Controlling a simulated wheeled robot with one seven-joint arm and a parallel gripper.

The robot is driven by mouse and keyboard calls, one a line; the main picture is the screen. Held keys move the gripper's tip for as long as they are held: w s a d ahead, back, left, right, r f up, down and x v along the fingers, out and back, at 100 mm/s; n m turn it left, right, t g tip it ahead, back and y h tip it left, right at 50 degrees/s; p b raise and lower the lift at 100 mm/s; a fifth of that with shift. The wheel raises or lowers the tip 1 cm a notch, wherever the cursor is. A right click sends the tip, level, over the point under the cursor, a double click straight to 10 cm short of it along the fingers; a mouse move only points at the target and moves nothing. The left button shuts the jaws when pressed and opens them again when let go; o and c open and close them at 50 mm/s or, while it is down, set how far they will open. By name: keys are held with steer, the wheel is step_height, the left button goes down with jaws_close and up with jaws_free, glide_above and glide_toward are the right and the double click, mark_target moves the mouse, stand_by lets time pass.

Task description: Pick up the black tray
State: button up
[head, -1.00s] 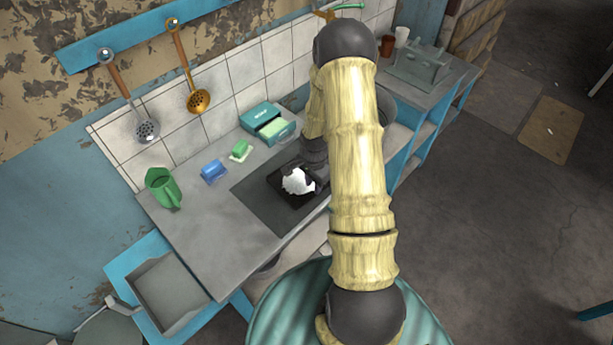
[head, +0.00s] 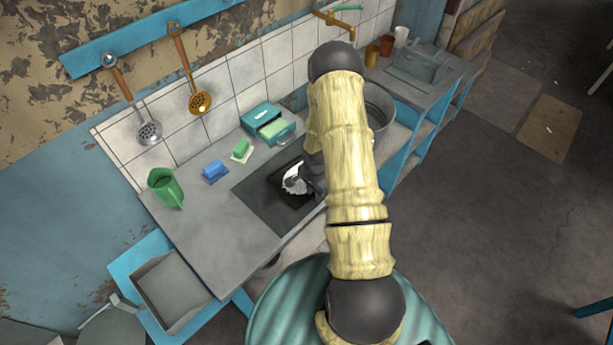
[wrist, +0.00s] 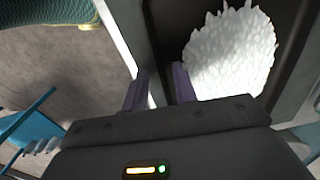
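The black tray (head: 292,201) lies on the dark slab of the counter, with a white heap (head: 296,180) in it. My arm covers its right side in the head view. In the wrist view, the black tray (wrist: 290,72) fills the upper right, with the white heap (wrist: 232,52) inside. My gripper (wrist: 158,88) is at the tray's near side edge, its two fingers apart with a gap between them. One finger is by the tray rim, the other towards the counter's edge. Whether they touch the tray cannot be told.
A green jug (head: 165,188), a blue block (head: 215,171), a green sponge (head: 241,150) and a teal box (head: 268,122) stand on the counter (head: 205,235). A metal pot (head: 378,108) stands behind my arm. Ladles hang on the wall. The counter's front left is clear.

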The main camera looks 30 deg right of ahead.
jaws_close()
stand_by(1.4)
